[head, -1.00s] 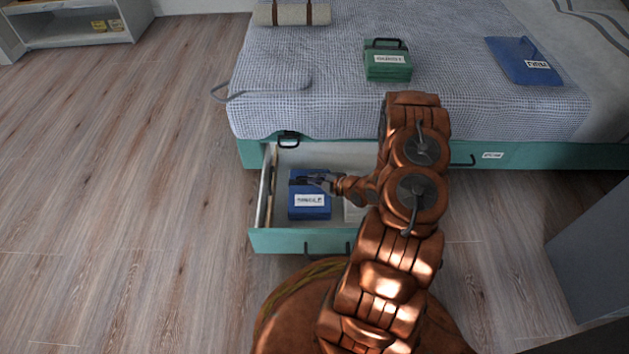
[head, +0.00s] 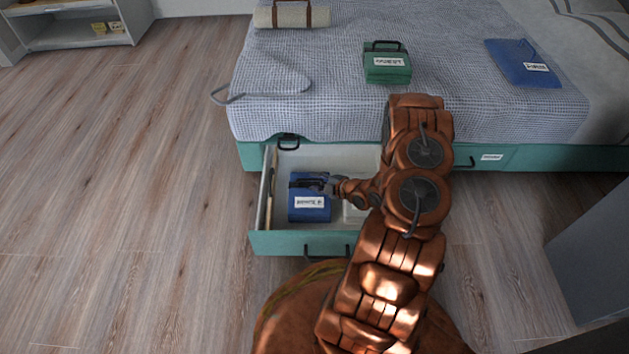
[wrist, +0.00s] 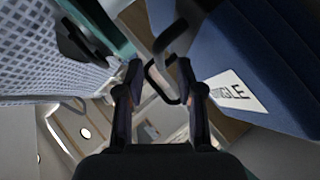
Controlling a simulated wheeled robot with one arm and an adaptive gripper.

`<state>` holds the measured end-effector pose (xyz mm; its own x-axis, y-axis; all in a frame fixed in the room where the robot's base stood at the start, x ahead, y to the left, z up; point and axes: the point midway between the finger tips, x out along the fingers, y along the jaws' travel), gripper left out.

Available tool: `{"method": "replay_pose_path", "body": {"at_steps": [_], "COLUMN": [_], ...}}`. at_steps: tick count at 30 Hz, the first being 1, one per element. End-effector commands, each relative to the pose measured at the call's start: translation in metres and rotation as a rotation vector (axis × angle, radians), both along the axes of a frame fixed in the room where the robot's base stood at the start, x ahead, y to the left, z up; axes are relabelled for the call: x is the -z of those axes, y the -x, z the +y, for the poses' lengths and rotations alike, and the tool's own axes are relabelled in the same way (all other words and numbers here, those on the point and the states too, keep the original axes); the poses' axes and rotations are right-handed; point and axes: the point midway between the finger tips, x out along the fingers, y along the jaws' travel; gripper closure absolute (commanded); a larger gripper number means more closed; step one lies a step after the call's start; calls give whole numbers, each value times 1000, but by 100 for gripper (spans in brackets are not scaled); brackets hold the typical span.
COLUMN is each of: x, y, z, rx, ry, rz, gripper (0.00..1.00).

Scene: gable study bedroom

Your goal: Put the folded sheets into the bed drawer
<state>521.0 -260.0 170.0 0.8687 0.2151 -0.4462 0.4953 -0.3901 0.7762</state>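A blue folded bundle (head: 310,207) with a white label and a dark handle is in the open bed drawer (head: 262,242), toward its left side. In the head view my gripper (head: 312,183) is at the top of this bundle. A green bundle (head: 387,68) with a handle and a flat blue folded item (head: 522,64) lie on the bed, both labelled.
A pale item (head: 354,212) lies in the drawer right of the blue bundle, partly hidden by my arm. The bed (head: 330,110) has a checked cover. A rolled beige bundle (head: 291,15) lies at the back. The floor (head: 120,190) at left is clear.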

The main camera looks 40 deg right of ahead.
Motion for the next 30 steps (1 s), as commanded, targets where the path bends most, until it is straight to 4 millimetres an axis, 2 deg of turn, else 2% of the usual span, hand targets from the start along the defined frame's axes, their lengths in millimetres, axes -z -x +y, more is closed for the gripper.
{"method": "replay_pose_path", "body": {"at_steps": [18, 24, 30], "x": [-42, -48, -49], "y": [77, 90, 93], "z": [-20, -23, -29], "rx": [2, 2, 4], "ry": [1, 1, 16], "rz": [-1, -1, 39], "gripper": [63, 63, 63]}}
